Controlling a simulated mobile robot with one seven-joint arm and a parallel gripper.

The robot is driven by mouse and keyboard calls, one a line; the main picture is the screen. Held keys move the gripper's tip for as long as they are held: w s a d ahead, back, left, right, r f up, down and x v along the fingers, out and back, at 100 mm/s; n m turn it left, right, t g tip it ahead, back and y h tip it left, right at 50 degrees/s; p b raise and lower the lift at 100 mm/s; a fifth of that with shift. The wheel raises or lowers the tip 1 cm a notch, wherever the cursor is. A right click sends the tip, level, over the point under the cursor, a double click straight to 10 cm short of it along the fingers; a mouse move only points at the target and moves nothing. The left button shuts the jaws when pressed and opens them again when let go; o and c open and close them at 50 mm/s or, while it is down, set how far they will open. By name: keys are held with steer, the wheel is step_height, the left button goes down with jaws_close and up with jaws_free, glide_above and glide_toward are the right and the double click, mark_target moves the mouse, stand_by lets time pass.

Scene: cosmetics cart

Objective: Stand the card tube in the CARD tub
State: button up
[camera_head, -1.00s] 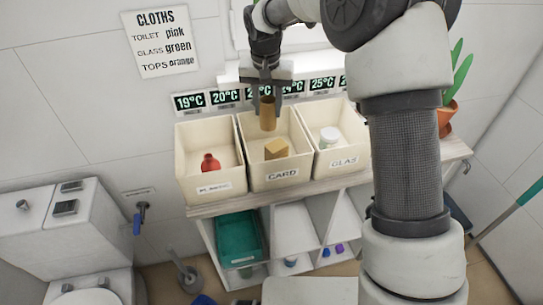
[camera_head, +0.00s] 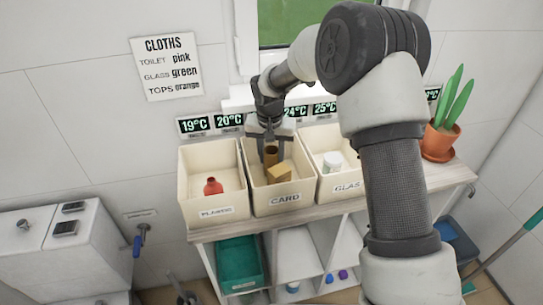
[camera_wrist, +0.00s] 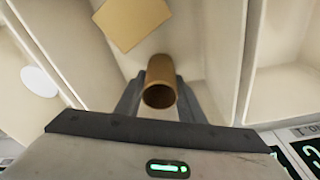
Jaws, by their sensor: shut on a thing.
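The brown card tube (camera_head: 271,155) is upright inside the CARD tub (camera_head: 284,200), the middle cream tub on the shelf. My gripper (camera_head: 270,150) is shut on the tube from above. The wrist view shows the open end of the tube (camera_wrist: 160,94) between the two fingers (camera_wrist: 160,100). I cannot tell whether the tube's lower end touches the tub floor.
The left tub (camera_head: 216,212) holds a red bottle (camera_head: 212,187). The right tub, labelled GLAS (camera_head: 346,187), holds a white jar (camera_head: 333,162). A potted plant (camera_head: 440,142) stands at the right end of the shelf. Temperature labels line the wall behind.

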steer(key=o, duration=1)
steer(key=shift+f, duration=0.1)
steer(key=r, duration=0.4)
steer(key=s+r, duration=0.1)
steer(key=r, duration=0.7)
steer(key=shift+s+r+p, duration=0.15)
steer(key=shift+s+p, duration=0.2)
steer(key=shift+s, duration=0.05)
steer(key=s+d+r+t, duration=0.2)
steer(key=s+d+r, duration=0.8)
steer(key=s+r, duration=0.15)
steer(key=s+d+n+t, duration=0.1)
steer(key=s+d, duration=0.3)
steer(key=s, duration=0.5)
steer(key=s+d+t, duration=0.1)
steer(key=s+d, duration=0.2)
steer(key=s, duration=0.7)
step_height(320, 180, up, 5)
steer(key=p, duration=0.4)
steer(key=shift+w+f+p, duration=0.1)
steer(key=shift+w+p, duration=0.05)
steer(key=shift+p, duration=0.2)
